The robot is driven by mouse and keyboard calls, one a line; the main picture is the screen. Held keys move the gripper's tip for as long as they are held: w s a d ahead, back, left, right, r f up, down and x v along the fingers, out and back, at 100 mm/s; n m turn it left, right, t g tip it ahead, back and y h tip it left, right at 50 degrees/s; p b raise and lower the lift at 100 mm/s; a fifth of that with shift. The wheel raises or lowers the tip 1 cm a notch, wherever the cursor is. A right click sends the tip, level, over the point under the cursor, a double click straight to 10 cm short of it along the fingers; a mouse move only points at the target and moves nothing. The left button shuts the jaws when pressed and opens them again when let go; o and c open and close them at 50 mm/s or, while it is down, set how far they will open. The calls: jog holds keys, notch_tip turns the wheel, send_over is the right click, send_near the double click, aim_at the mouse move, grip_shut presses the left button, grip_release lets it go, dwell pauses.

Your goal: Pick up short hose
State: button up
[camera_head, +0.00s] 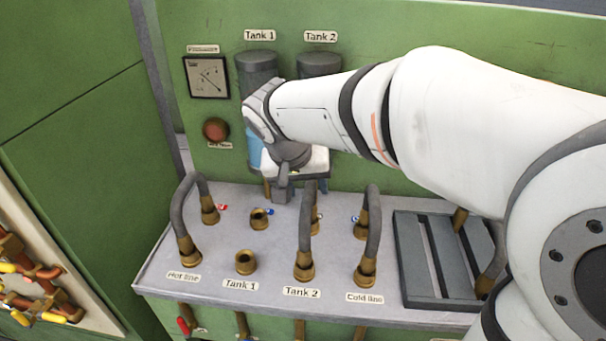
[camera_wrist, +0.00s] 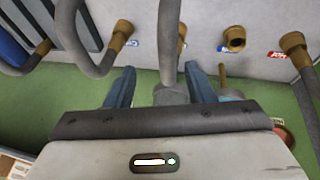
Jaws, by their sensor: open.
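Several grey hoses with brass ends are in the head view. One loops over the Hot line fitting (camera_head: 177,220), one stands at Tank 2 (camera_head: 305,232), and one stands at Cold line (camera_head: 373,235). I cannot tell for sure which is the short hose. My gripper (camera_head: 284,194) hangs just behind the Tank 2 hose, fingers pointing down. In the wrist view my gripper (camera_wrist: 160,72) is open, and the Tank 2 hose (camera_wrist: 169,35) shows between its two fingers. I see no finger closed on it. The Cold line hose (camera_wrist: 80,45) is left of the fingers there.
A dark slatted rack (camera_head: 440,255) with another hose (camera_head: 496,262) is at the right. The Tank 1 fittings (camera_head: 246,262) are bare. The green panel with two grey tanks (camera_head: 257,70) rises close behind my gripper. Piping (camera_head: 30,270) is at the far left.

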aim_at(307, 195)
jog(key=shift+w+a, duration=0.65)
jog(key=p+x, duration=0.1)
jog(key=x, duration=0.6)
jog(key=shift+s+d+f+p, duration=0.1)
jog(key=shift+d+p, duration=0.1)
jog(key=shift+p, duration=0.1)
jog(key=shift+c, duration=0.4)
grip_shut()
